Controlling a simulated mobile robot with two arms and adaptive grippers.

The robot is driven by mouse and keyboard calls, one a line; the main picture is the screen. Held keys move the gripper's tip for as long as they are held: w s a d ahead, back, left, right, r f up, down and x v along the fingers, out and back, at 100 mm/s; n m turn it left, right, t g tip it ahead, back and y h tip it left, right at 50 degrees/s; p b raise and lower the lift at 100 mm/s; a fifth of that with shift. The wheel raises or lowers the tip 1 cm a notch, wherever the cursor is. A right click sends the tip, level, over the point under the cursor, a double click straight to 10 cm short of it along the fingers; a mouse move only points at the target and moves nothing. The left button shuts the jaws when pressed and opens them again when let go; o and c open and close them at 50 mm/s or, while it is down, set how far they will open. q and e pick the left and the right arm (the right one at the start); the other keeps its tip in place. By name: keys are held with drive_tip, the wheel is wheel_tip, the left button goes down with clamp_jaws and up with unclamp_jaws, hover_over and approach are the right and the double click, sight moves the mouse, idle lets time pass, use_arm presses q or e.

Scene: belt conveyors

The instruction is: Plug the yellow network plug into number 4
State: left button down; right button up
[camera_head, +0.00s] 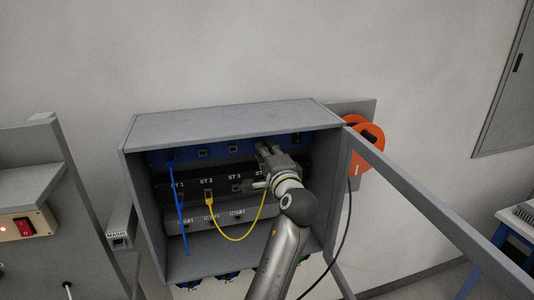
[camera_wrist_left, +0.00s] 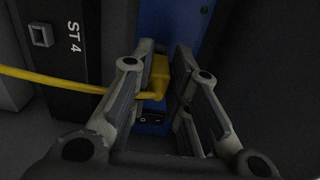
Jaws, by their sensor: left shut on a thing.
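My left gripper (camera_head: 263,150) is inside the open grey cabinet, at the right part of the blue upper panel (camera_head: 219,153). In the left wrist view its fingers (camera_wrist_left: 164,52) are shut on the yellow plug (camera_wrist_left: 159,72). The plug is close to the blue panel (camera_wrist_left: 165,22); contact cannot be told. The yellow cable (camera_head: 234,239) loops to a plug at ST 2 (camera_head: 209,195). The ST 4 socket (camera_wrist_left: 40,35) on the black panel looks empty, left of the gripper. In the head view my gripper partly covers the ST 4 area. My right gripper is not in view.
A blue cable (camera_head: 180,207) hangs from the upper panel at left. The cabinet's open door (camera_head: 432,207) reaches out to the right, near an orange reel (camera_head: 364,146). A switch (camera_wrist_left: 152,120) sits below the plug. Grey cabinet walls (camera_head: 137,197) bound the space.

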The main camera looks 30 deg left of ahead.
use_arm(q)
drive_tip(key=shift+w+a, duration=0.4)
drive_tip(key=shift+a, duration=0.05)
idle(0.4)
drive_tip(key=c, duration=1.3)
unclamp_jaws()
